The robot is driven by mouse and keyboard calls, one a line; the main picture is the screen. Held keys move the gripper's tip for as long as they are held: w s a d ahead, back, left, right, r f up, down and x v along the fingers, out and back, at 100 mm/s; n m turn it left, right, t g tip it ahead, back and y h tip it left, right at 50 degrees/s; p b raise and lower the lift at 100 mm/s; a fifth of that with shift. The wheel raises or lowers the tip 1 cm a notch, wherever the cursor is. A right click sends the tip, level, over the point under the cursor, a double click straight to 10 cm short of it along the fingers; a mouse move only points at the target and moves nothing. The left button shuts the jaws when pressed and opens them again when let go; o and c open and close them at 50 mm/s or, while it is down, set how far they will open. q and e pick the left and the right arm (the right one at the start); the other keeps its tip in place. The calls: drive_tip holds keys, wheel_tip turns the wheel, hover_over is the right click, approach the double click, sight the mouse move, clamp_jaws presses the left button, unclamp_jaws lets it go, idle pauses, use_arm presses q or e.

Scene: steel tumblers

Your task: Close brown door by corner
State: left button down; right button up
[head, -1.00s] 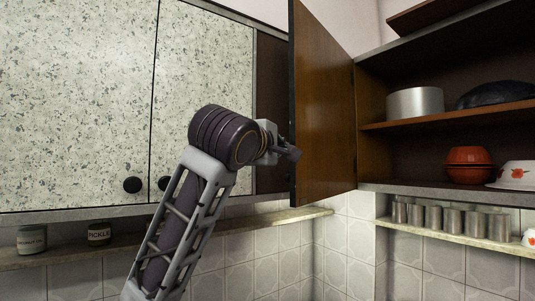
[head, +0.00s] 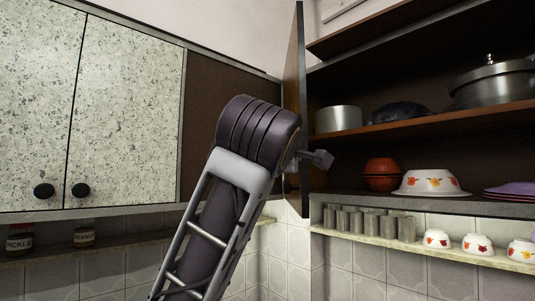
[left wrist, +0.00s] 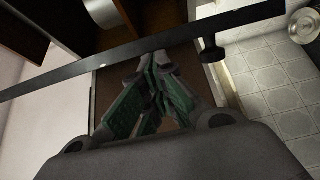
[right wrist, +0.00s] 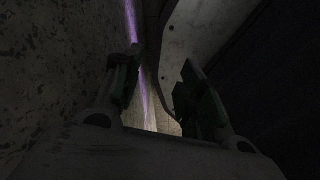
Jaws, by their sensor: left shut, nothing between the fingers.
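The brown door (head: 302,75) stands open beside the cupboard and shows nearly edge-on in the head view. Its lower part is partly hidden by my left arm. My left gripper (head: 321,158) shows just right of the door's dark free edge in the head view; contact cannot be told. In the left wrist view, the shut, empty fingers (left wrist: 154,62) are close to a long dark edge of the door (left wrist: 60,81), with a dark knob (left wrist: 210,50) to their right. My right gripper (right wrist: 158,64) has its fingers apart in a dark view, with nothing seen between them.
The open cupboard's shelf (head: 440,118) holds steel pots (head: 338,119). Bowls (head: 431,183) stand below. Steel tumblers (head: 372,223) and small cups line the ledge underneath. Speckled closed doors (head: 124,110) are on the left, with jars (head: 84,236) below.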

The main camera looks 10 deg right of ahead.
use_arm(q)
drive_tip(key=s+d+p, duration=0.1)
drive_tip(key=d+p, duration=0.1)
drive_tip(key=d, duration=1.5)
drive_tip(key=shift+d, duration=0.15)
use_arm(e)
drive_tip(key=shift+w+r, duration=0.1)
drive_tip(key=shift+r, duration=1.3)
use_arm(q)
drive_tip(key=shift+s, duration=0.1)
use_arm(e)
drive_tip(key=shift+a, duration=0.15)
use_arm(q)
drive_tip(key=shift+s, duration=0.1)
drive_tip(key=v, duration=1.1)
drive_tip(key=shift+s+a, duration=0.2)
drive_tip(key=shift+s, duration=0.15)
